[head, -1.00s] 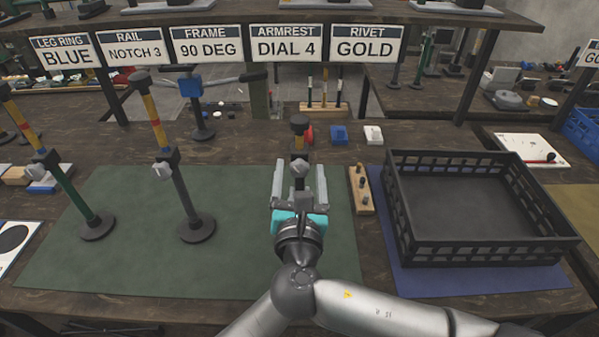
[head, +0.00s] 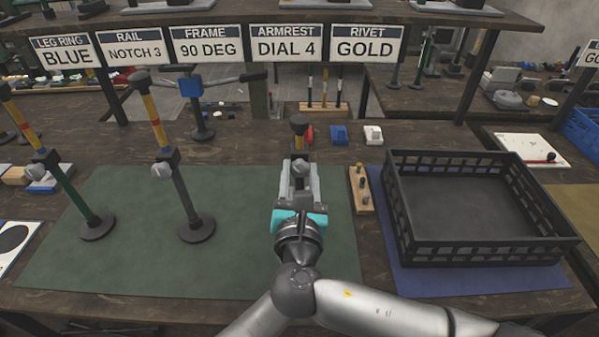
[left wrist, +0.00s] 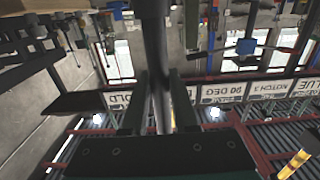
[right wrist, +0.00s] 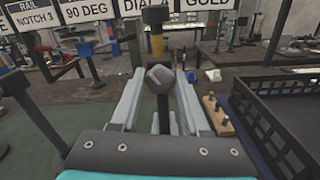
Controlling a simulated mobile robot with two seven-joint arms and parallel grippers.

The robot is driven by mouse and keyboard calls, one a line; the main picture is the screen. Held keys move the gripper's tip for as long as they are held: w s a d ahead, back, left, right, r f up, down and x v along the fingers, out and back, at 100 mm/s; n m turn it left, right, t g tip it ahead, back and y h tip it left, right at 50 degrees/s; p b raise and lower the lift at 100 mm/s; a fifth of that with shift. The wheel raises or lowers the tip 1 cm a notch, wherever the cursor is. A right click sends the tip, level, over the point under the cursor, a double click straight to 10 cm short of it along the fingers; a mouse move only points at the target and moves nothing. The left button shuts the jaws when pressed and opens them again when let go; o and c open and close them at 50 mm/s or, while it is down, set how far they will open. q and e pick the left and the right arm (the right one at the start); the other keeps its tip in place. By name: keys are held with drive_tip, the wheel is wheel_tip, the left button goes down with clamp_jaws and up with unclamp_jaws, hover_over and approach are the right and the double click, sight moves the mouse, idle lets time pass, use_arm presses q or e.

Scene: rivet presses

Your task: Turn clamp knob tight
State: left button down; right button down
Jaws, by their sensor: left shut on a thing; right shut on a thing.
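The stand in front of me has a dark post with a black top cap (head: 299,121) and a grey clamp knob (head: 299,166). The knob shows larger in the right wrist view (right wrist: 161,78), facing me. My right gripper (head: 299,172), with a teal body, is shut on the knob, one pale finger on each side. My left gripper is mostly hidden beneath it in the head view. In the left wrist view my left gripper (left wrist: 157,82) is shut on the dark post (left wrist: 155,45), with a dark finger on each side. The stand's base is hidden in the head view.
Two similar stands, one with a grey post (head: 184,200) and one with a green post (head: 75,200), stand on the green mat (head: 130,265) at left. A small wooden block with pegs (head: 361,190) and a black crate (head: 480,250) are at right.

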drive_tip(key=shift+m, duration=0.3)
drive_tip(key=shift+f+m, duration=0.1)
drive_tip(key=shift+m, duration=2.7)
drive_tip(key=shift+c, duration=1.9)
unclamp_jaws()
drive_tip(key=shift+d, duration=0.1)
drive_tip(key=s, duration=1.2)
